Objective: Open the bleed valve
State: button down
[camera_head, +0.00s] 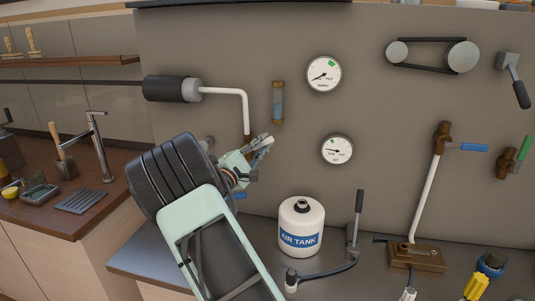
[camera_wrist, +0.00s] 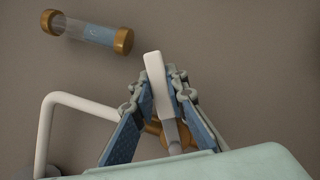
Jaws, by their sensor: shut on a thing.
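A valve with a white lever (camera_wrist: 156,82) and a brass body (camera_wrist: 160,130) sits at the end of a white pipe (camera_wrist: 70,100) on the wall. No label shows on it. My gripper (camera_wrist: 161,90) has its two fingers on either side of the white lever, closed on it. The lever's tip sticks out past the fingertips. In the head view my gripper (camera_head: 263,147) is at the wall below the sight glass, and the arm hides most of this valve.
A sight glass (camera_head: 278,102) and two gauges (camera_head: 324,74) (camera_head: 337,149) are on the wall nearby. A blue-lever valve (camera_head: 443,139) and a green-lever valve (camera_head: 507,164) are farther right. A white air tank (camera_head: 301,218) stands below my gripper.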

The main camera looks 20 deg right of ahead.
jog(key=n, duration=0.1)
jog(key=n+t, duration=0.1)
jog(key=a+r+n, duration=0.1)
jog(key=shift+w+r+n+b, duration=0.1)
jog(key=shift+w+n+b, duration=0.2)
jog(key=n+t, duration=0.1)
jog(key=a+r+n+t, duration=0.1)
jog(key=n, duration=0.1)
jog(key=shift+w+r+n+y, duration=0.1)
jog(key=shift+w+n+y, duration=0.2)
jog(key=shift+w, duration=0.1)
jog(key=n, duration=0.1)
jog(key=a+n+t, duration=0.1)
jog(key=n, duration=0.1)
jog(key=w+r+n+t+y+p, duration=0.1)
jog(key=shift+a+n, duration=0.3)
jog(key=shift+a, duration=0.1)
jog(key=shift+w+a+n+t+y+p, duration=0.25)
jog(key=shift+n+y, duration=0.1)
jog(key=shift+n, duration=0.4)
jog(key=shift+w+a+n+t+y+p, duration=0.1)
jog(key=shift+a+n+t+y+p, duration=0.15)
jog(key=shift+n, duration=0.45)
jog(key=shift+w+a+n+t+y+p, duration=0.25)
jog(key=shift+n+y, duration=0.15)
jog(key=shift+n, duration=0.35)
jog(key=c, duration=1.9)
grip_release()
jog(key=shift+s, duration=0.1)
